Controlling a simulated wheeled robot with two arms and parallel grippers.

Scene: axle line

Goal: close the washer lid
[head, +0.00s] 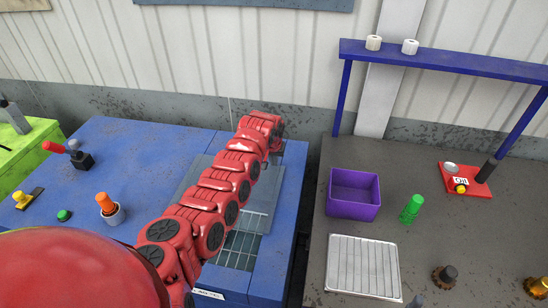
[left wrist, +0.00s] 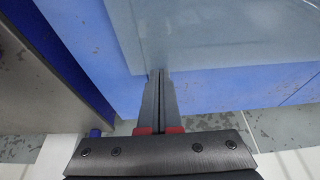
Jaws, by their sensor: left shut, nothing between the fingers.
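The washer is a blue bench-like unit (head: 137,150) at the left in the head view. Its lid looks like a grey panel (head: 197,176), partly hidden behind my red left arm; how far it stands open I cannot tell. A metal grate (head: 240,250) shows in front of it. My left gripper (head: 275,132) is at the far end of that arm, beyond the panel's middle, its fingers hidden there. In the left wrist view its fingers (left wrist: 157,78) are shut and empty, at the edge of a grey panel (left wrist: 230,35) over blue; contact is unclear. My right gripper is not in view.
A brown bench (head: 330,215) stands to the right across a narrow gap, with a purple bin (head: 354,194), a ribbed metal tray (head: 362,266) and a green bottle-like object (head: 411,208). An orange-topped item (head: 106,204) stands on the blue top. A wall is behind.

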